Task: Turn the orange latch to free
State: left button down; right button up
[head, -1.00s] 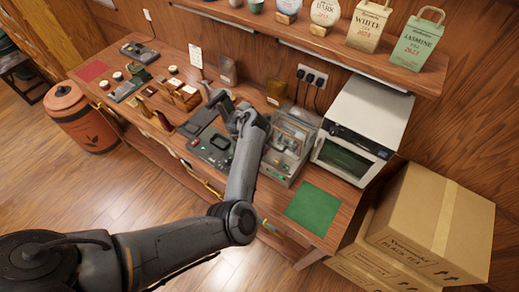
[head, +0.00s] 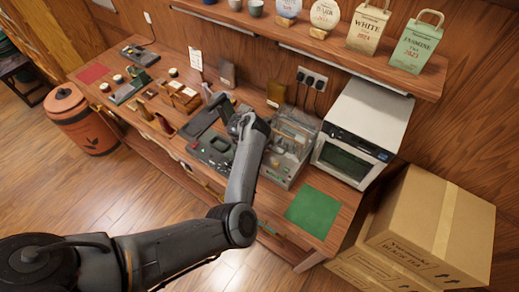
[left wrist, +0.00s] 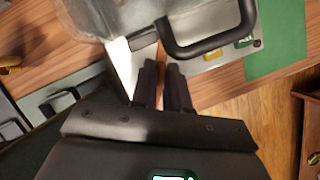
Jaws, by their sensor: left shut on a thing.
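My left gripper (head: 236,124) is over the bench between the dark flat machine (head: 212,148) and the clear-covered machine (head: 287,147). In the left wrist view its two dark fingers (left wrist: 164,76) are close together. A black looped handle (left wrist: 213,43) is right beside the fingers. I cannot make out an orange latch in either view. My right gripper is not in view.
A white oven (head: 365,130) stands right of the clear-covered machine. A green mat (head: 312,208) lies clear at the bench's right end. Wooden holders (head: 182,96) and small items crowd the bench to the left. Cardboard boxes (head: 430,225) stand on the floor at right.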

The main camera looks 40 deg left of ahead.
pick_arm(q)
jog(key=shift+r+m+g+h+p, duration=0.25)
jog(key=shift+m+g+h+p, duration=0.15)
jog(key=shift+m+p, duration=1.1)
jog(key=m+g+h+p, duration=0.1)
jog(key=m+p, duration=0.1)
jog(key=m, duration=0.1)
jog(key=shift+f, duration=0.1)
jog(key=m+g+p, duration=0.1)
jog(key=m, duration=0.2)
jog(key=shift+f+m+g+h, duration=0.15)
jog(key=shift+m+g+h, duration=0.3)
jog(key=shift+m, duration=0.95)
jog(key=c, duration=1.2)
grip_release()
jog(key=shift+o, duration=0.2)
